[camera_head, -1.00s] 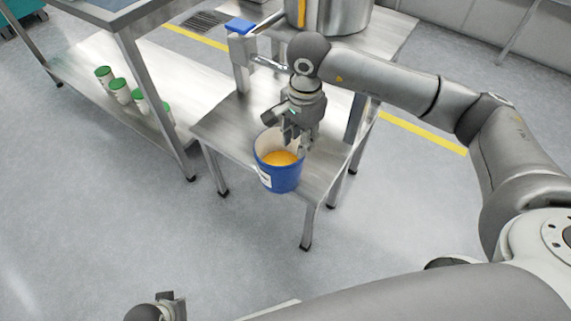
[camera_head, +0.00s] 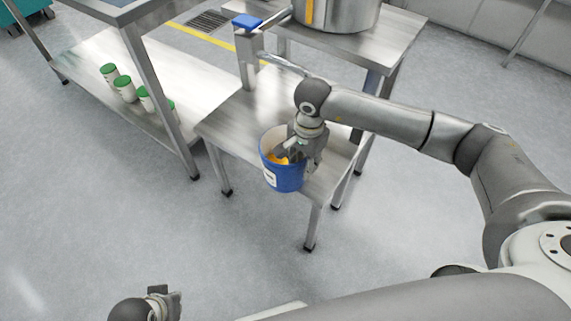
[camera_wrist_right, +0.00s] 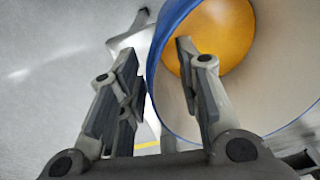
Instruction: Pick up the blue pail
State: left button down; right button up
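The blue pail (camera_head: 285,180) stands upright at the front corner of the low steel table. It has a white inside, a white label and orange contents (camera_wrist_right: 228,38). My right gripper (camera_head: 297,153) is at the pail's right rim, pointing down. In the right wrist view the gripper (camera_wrist_right: 157,56) is open, with one finger inside the pail (camera_wrist_right: 160,50) and the other outside, the wall between them. A gap shows between the fingers and the wall. My left gripper (camera_head: 163,300) is at the bottom left, far from the pail; its finger opening is unclear.
The low steel table (camera_head: 232,130) carries a post with a blue top (camera_head: 247,22) and a nozzle behind the pail. A large steel vessel (camera_head: 345,14) stands further back. Several green-lidded jars (camera_head: 125,88) stand on a shelf at left. The floor in front is clear.

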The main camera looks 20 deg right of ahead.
jog(key=shift+f, duration=0.25)
grip_shut()
jog(key=shift+r, duration=0.15)
